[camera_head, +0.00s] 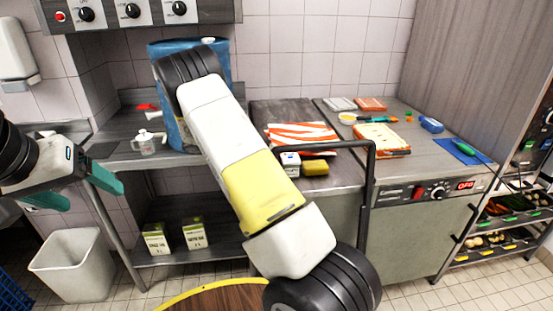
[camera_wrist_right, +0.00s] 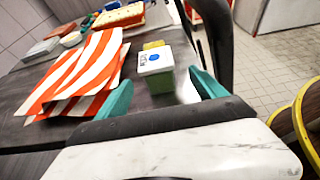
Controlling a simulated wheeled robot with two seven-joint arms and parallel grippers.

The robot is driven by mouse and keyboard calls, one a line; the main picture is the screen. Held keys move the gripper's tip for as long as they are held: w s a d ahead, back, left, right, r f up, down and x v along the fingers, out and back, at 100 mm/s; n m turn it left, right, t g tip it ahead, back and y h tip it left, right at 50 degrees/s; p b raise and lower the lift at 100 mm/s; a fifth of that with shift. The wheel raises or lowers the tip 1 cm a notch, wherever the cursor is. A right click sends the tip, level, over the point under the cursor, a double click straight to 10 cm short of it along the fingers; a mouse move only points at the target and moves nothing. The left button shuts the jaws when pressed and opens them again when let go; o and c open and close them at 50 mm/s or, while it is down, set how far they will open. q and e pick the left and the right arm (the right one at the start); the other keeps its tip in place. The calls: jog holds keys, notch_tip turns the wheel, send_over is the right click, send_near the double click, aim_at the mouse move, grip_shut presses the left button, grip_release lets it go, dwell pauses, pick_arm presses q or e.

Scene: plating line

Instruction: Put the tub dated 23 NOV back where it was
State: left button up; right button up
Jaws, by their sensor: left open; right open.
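A small green tub with a white lid and a blue dot (camera_wrist_right: 154,62) stands on the steel counter near its front edge. It also shows in the head view (camera_head: 290,159), its lid pale. Its dark print is too small to read as a date. My right gripper (camera_wrist_right: 163,95) is open, with its teal fingers on either side of the near end of the tub; I cannot tell whether they touch it. In the head view my right arm hides that gripper. My left gripper (camera_head: 95,198) is open and empty at the left, in front of the counter.
A yellow sponge (camera_head: 315,168) lies right beside the tub, and an orange-striped cloth (camera_head: 300,134) lies behind. A dark rail (camera_head: 368,200) stands in front of the counter. Two cartons (camera_head: 195,233) stand on the lower shelf. A yellow-rimmed round table (camera_head: 215,297) is at the bottom.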

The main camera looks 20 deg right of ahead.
aim_at(290, 163)
jog(key=x, duration=0.7)
jog(key=shift+w+d, duration=0.1)
jog(key=shift+d, duration=0.15)
jog(key=shift+c, duration=0.4)
jog(key=shift+r, duration=0.1)
grip_shut()
jog(key=shift+r, duration=0.1)
